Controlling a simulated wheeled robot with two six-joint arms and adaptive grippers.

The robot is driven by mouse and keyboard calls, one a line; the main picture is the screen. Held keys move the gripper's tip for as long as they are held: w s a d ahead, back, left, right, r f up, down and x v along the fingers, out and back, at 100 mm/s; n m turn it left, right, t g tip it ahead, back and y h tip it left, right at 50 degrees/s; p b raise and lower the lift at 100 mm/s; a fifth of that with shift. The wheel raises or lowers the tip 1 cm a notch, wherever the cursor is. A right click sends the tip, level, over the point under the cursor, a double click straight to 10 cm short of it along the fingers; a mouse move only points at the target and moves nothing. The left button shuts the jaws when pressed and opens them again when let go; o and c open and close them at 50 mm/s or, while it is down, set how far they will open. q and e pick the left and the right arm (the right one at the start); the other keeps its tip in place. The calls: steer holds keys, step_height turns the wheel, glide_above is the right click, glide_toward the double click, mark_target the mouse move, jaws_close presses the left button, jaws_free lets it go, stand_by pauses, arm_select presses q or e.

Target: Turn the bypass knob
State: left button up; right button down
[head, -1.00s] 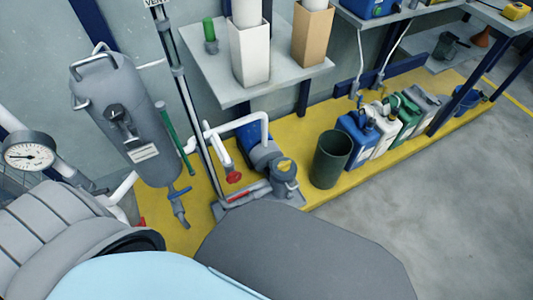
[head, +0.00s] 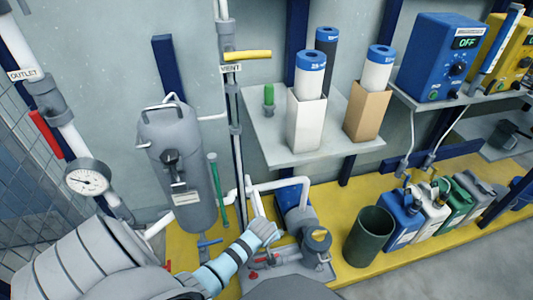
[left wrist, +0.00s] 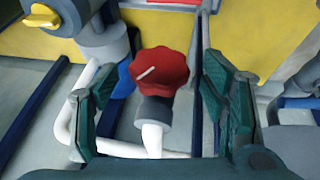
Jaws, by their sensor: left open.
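A red lobed knob (left wrist: 160,72) with a white mark line sits on a dark grey collar above a white pipe (left wrist: 152,138) in the left wrist view. My left gripper (left wrist: 165,95) is open, with one dark green finger on each side of the knob and visible gaps between. In the head view my left gripper (head: 264,232) reaches in from the lower left to the white piping beside the pump, and hides the knob there. No label naming the knob is readable. My right gripper is not in view.
A pump (head: 295,215) and a strainer with a yellow-topped lid (head: 318,238) stand just right of my gripper. A grey vessel (head: 180,165) and a pressure gauge (head: 88,178) are left. A shelf (head: 335,150) overhangs behind. A dark green bin (head: 369,238) stands right.

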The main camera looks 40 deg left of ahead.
arm_select(q)
steer(key=shift+b+x, duration=0.4)
steer(key=shift+x, duration=0.7)
steer(key=shift+w, duration=0.1)
steer(key=c, duration=1.2)
steer(key=shift+o, duration=0.2)
steer(key=shift+g+y+p, duration=0.4)
steer(key=shift+g+y, duration=0.1)
steer(key=shift+g, duration=0.1)
steer(key=shift+w+d+m+g+y, duration=0.1)
steer(key=shift+m+g+y, duration=0.2)
steer(key=shift+g, duration=0.2)
steer(key=shift+f+g+y+b, duration=0.15)
steer(key=shift+g+y+b, duration=0.35)
steer(key=shift+g+b, duration=0.15)
steer(key=m+g+y+b, duration=0.1)
steer(key=g+y+b, duration=0.1)
steer(key=b, duration=0.2)
steer(key=shift+g+b, duration=0.25)
steer(key=shift+b, duration=0.1)
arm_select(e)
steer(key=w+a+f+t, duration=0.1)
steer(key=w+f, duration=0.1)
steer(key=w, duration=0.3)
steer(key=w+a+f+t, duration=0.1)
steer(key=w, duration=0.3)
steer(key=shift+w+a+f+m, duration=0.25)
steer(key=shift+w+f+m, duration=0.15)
